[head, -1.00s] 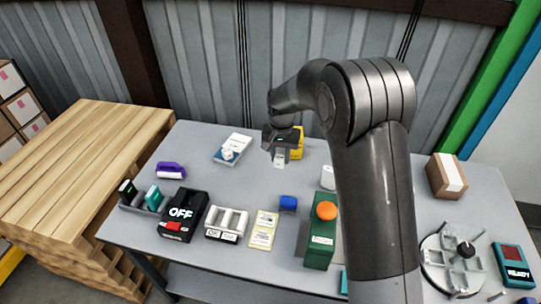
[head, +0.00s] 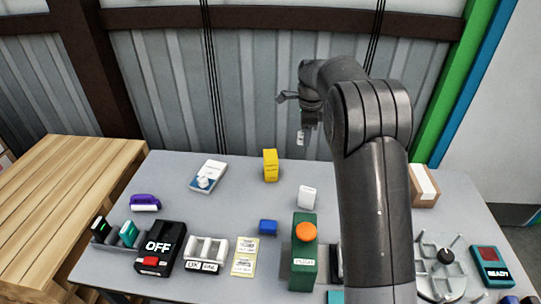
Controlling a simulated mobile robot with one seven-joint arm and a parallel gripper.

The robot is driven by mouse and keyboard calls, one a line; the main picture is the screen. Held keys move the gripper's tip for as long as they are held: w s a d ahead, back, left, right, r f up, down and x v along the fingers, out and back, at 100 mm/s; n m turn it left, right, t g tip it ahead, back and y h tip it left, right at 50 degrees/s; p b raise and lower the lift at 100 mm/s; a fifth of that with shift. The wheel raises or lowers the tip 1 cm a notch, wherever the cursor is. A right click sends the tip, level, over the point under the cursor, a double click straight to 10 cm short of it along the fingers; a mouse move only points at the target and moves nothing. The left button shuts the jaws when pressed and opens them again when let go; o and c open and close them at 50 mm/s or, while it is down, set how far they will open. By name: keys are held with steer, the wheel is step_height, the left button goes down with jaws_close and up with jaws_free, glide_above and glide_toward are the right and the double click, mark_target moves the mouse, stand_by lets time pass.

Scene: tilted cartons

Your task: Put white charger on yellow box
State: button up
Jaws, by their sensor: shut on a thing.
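My gripper (head: 308,124) is raised above the far edge of the table, in front of the corrugated wall. It is shut on a small whitish block (head: 302,138), which looks like the white charger and hangs below the fingers. The fingers and block are small here, so details are hard to tell. The yellow box (head: 270,166) stands upright on the table near its back edge, below and left of my gripper. Nothing shows on its top. The held block is apart from it.
A white block (head: 307,196) stands right of the yellow box. A blue-and-white book (head: 208,176) with a white item on it lies left. A blue block (head: 268,227) and a green box with an orange button (head: 304,258) are nearer. The table (head: 240,200) is clear around the yellow box.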

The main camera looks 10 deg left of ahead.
steer(key=shift+w, duration=0.1)
glide_above(273, 160)
step_height(273, 160, down, 7)
steer(key=shift+r, duration=0.15)
steer(key=shift+f, duration=2)
steer(key=shift+f, duration=0.1)
steer(key=o, duration=1)
